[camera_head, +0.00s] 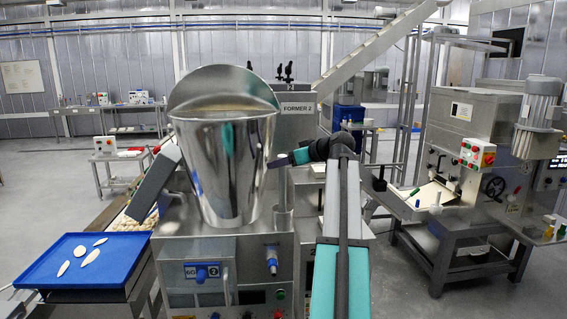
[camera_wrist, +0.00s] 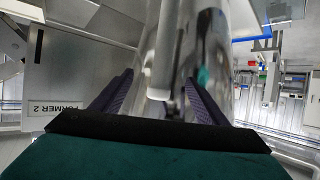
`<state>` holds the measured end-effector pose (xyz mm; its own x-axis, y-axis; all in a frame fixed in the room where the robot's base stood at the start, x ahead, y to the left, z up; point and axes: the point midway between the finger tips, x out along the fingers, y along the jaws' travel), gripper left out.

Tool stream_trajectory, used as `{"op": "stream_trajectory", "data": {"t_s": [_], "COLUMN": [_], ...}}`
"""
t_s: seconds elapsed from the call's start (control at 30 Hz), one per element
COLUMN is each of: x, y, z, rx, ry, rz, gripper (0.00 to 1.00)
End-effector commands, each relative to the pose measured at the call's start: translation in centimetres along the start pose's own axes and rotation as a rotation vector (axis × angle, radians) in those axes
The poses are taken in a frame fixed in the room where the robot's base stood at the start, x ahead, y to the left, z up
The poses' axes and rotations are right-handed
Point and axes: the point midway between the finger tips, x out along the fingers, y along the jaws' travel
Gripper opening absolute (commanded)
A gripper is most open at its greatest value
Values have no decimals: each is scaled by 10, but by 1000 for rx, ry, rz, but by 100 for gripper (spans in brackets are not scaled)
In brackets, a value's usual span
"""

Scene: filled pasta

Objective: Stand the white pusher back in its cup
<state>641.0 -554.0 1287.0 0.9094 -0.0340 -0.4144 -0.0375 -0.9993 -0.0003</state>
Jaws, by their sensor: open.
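My gripper (camera_head: 272,163) is beside the right side of the steel hopper (camera_head: 222,180), pointing left at it. In the wrist view its two dark fingers (camera_wrist: 159,80) are spread apart. A pale rod with a blunt end, which looks like the white pusher (camera_wrist: 162,70), shows in the gap between them, in front of the hopper's shiny wall. I see no finger clearly pressing on it. In the head view I cannot make out the pusher. A narrow grey upright holder (camera_head: 284,222) at the hopper's lower right may be its cup; its inside is hidden.
The hopper stands on the machine labelled FORMER 2 (camera_head: 297,108). A blue tray (camera_head: 48,272) with several pale pasta pieces is at the left. A grey slanted panel (camera_head: 153,185) sits left of the hopper. Another machine (camera_head: 470,125) stands at the right, across open floor.

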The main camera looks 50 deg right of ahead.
Motion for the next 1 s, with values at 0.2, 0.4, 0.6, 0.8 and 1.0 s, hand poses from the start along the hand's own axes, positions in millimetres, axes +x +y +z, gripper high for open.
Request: {"op": "stream_trajectory", "data": {"t_s": [0.2,0.4,0.6,0.8,1.0], "x": [-8,-15,-22,-29,-36], "y": [-1,0,0,0,0], "z": [4,7,11,14,17], "rx": [0,0,0,0,0], "ry": [0,1,0,-1,0], "rz": [0,0,1,0,0], "gripper": [67,67,67,67,67]}}
